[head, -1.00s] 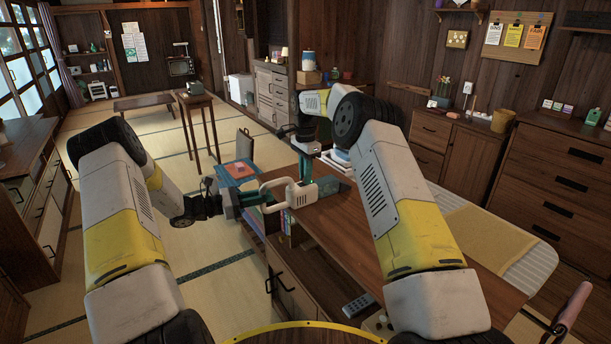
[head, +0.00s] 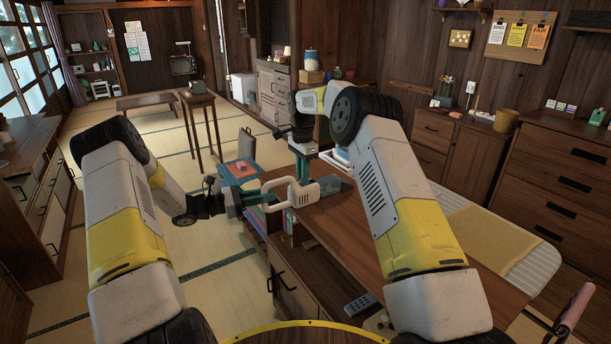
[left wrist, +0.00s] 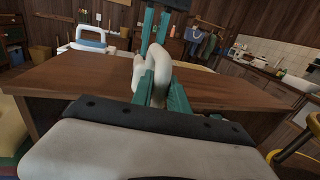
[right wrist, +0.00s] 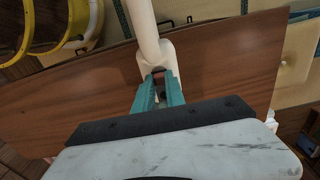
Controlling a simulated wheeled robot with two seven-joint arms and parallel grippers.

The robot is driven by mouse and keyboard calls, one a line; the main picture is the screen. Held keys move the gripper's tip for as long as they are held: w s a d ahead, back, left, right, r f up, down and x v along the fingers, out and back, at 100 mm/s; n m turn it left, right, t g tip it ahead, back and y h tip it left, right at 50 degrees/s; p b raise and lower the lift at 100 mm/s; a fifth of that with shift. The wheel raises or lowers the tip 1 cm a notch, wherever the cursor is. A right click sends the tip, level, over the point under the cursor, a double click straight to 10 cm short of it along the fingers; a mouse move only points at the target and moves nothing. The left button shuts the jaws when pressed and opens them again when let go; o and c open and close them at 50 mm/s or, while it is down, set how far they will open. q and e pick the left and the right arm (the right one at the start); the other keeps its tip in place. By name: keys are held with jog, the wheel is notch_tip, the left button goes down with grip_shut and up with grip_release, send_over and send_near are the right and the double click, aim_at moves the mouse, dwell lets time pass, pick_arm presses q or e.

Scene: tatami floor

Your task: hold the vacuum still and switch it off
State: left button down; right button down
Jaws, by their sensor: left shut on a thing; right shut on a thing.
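The white handheld vacuum (head: 303,193) is held level over the left edge of the wooden table, its looped handle on the left. My left gripper (head: 258,191) is shut on the handle loop; the left wrist view shows the white handle (left wrist: 139,72) between its teal fingers (left wrist: 160,85). My right gripper (head: 303,172) comes down from above onto the vacuum's body. Whether the switch is on or off cannot be told.
The wooden table (head: 345,235) is mostly clear beside the vacuum. A remote (head: 360,303) lies near its front edge. A yellow cloth (head: 483,234) lies on the ironing-board-like surface at the right. A blue and red item (head: 240,170) is just beyond my left gripper.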

jog(key=c, duration=1.4)
grip_release()
jog(key=shift+a, duration=0.1)
jog(key=shift+o, duration=0.2)
notch_tip(320, 180, up, 12)
pick_arm(q)
jog(key=c, duration=1.2)
grip_release()
